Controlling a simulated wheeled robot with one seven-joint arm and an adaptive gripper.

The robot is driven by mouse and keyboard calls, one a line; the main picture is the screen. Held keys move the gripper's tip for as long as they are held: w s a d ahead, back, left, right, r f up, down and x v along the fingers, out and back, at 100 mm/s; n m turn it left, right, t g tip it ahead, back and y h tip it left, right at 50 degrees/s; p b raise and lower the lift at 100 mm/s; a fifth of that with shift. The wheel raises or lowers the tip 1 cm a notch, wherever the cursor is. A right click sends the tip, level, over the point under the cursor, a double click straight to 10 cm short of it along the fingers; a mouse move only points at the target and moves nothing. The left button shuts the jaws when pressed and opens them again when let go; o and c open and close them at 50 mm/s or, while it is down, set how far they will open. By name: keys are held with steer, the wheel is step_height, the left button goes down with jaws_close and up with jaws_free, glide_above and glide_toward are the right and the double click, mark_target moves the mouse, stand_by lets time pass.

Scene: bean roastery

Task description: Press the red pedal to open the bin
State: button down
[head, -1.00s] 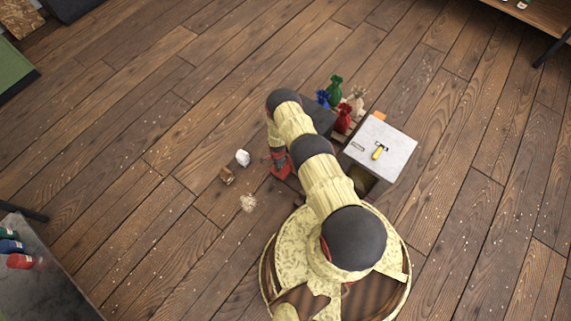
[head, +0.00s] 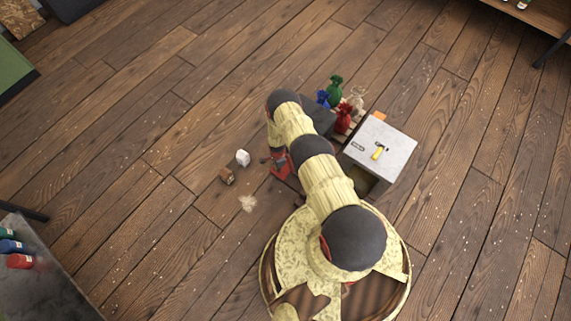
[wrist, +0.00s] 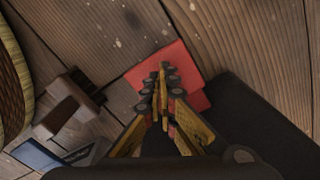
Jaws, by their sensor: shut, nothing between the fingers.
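The red pedal (wrist: 184,62) lies low in front of the dark bin (wrist: 262,125) in the wrist view. Part of the pedal (head: 281,168) also shows in the head view beside my arm. The dark bin (head: 318,118) is partly hidden behind my arm there. My gripper (wrist: 164,70) is shut and empty, with its fingertips over the pedal in the picture. I cannot tell whether the tips touch the pedal. In the head view my gripper is mostly hidden by my arm.
A grey-topped cabinet (head: 397,147) with a yellow-handled tool (head: 379,151) stands right of my arm. Several coloured sacks, including a green one (head: 335,87), stand behind the bin. A white lump (head: 243,157) and a brown block (head: 227,176) lie on the floor. Open floor spreads left.

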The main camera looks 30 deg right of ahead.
steer(key=shift+s+f, duration=0.1)
steer(key=shift+f, duration=2.35)
steer(key=shift+s+f, duration=0.1)
steer(key=shift+r+p, duration=2.9)
steer(key=shift+r, duration=1.7)
